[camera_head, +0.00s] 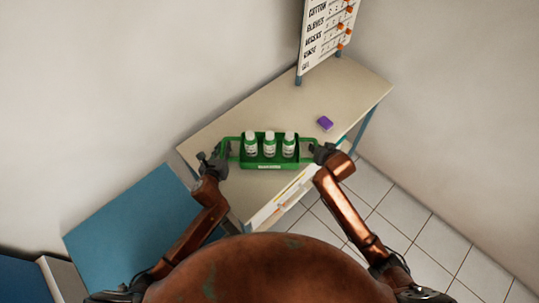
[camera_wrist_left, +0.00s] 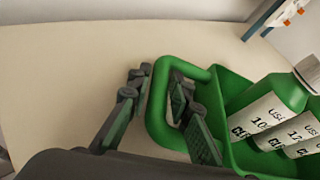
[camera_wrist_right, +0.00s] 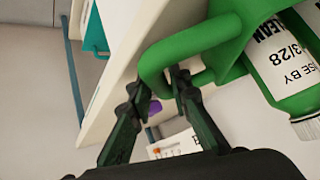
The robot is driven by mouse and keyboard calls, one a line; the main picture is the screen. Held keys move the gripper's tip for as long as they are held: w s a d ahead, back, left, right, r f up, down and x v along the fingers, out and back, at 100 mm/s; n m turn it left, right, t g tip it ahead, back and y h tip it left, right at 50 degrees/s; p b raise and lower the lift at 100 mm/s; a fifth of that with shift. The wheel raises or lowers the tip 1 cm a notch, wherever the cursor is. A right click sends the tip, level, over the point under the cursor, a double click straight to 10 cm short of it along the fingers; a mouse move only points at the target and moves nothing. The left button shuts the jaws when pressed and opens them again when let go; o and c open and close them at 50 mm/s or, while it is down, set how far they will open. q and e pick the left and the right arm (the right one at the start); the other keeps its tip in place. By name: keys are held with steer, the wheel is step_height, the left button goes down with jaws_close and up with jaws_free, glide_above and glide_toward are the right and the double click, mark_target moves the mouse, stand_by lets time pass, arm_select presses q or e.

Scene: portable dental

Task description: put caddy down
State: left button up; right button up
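The green caddy (camera_head: 290,164) holds three white-labelled green bottles (camera_head: 270,147) and appears upright over the front part of the beige table. I cannot tell whether its base touches the tabletop. My left gripper (camera_head: 223,151) is at its left handle. In the left wrist view its fingers (camera_wrist_left: 160,90) are on both sides of the handle bar (camera_wrist_left: 157,115), closed around it. My right gripper (camera_head: 318,151) is at the right handle. In the right wrist view its fingers (camera_wrist_right: 160,88) close on the handle loop (camera_wrist_right: 190,42). The caddy's underside is hidden.
The beige table (camera_head: 225,122) has free surface behind the caddy and to its right. A purple block (camera_head: 325,123) lies there. A lettered board (camera_head: 326,35) with orange pegs stands at the back. A blue surface (camera_head: 125,220) adjoins at the left.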

arm_select(q)
steer(key=shift+o, duration=1.4)
steer(key=shift+r, duration=0.1)
arm_select(e)
steer(key=shift+o, duration=1.4)
steer(key=shift+r, duration=0.1)
arm_select(q)
steer(key=v, duration=1.2)
arm_select(e)
steer(key=shift+s, duration=0.1)
steer(key=v, duration=1.1)
steer(key=shift+s+r, duration=0.25)
steer(key=shift+s, duration=0.1)
